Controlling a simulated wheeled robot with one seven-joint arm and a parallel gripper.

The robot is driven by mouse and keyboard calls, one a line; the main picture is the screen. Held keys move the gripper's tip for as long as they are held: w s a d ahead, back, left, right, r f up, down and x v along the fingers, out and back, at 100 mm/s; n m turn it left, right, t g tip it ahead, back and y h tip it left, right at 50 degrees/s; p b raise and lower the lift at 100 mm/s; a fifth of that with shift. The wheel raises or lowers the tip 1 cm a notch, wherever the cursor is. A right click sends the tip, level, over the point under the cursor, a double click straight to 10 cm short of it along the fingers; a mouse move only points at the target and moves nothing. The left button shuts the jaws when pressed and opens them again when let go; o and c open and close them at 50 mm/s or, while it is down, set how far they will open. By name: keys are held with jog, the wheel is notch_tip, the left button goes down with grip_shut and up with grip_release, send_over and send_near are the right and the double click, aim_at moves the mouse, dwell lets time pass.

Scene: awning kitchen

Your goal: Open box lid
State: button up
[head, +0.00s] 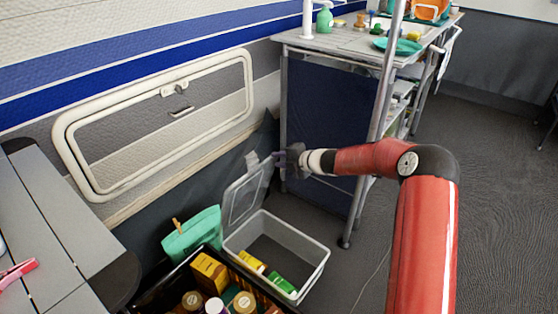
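A clear plastic box (314,262) with pale walls stands on the floor in the lower middle of the head view. Its translucent lid (245,193) is raised and leans up at the box's far left side, tilted well away from the opening. The inside of the box shows, with a yellow item (250,261) and a green item (281,282) in it. My gripper (279,158) is at the lid's upper right corner, pointing left. The fingertips are small and dark here, so I cannot tell whether they touch the lid or how far apart they are.
A dark crate (167,286) of jars and packets stands in front of the box. A teal bag (192,233) sits left of it. A grey table (50,225) is at the left. A metal-framed kitchen stand (330,130) rises behind my gripper. Open floor lies at the right.

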jog(key=v, duration=0.7)
jog(key=shift+a, duration=0.1)
jog(key=s+r+n+g+h, duration=0.25)
jog(key=s+r+n, duration=0.35)
jog(key=s+n, duration=0.55)
jog(key=s+r+n+g+h, duration=0.1)
jog(key=s+r+n+h, duration=0.2)
jog(key=s+r+n, duration=0.6)
jog(key=s+d+n+h, duration=0.1)
jog(key=s+d+n, duration=0.3)
jog(key=s+n, duration=0.3)
jog(key=s+d+n+t+h, duration=0.1)
jog(key=s+d+n+h, duration=0.1)
jog(key=s+n, duration=0.6)
jog(key=s+d+n+h, duration=0.2)
jog(key=s+d+n, duration=0.3)
jog(key=s+n, duration=0.2)
jog(key=shift+s+d+n, duration=0.3)
jog(key=shift+s+n, duration=0.05)
jog(key=shift+s, duration=0.35)
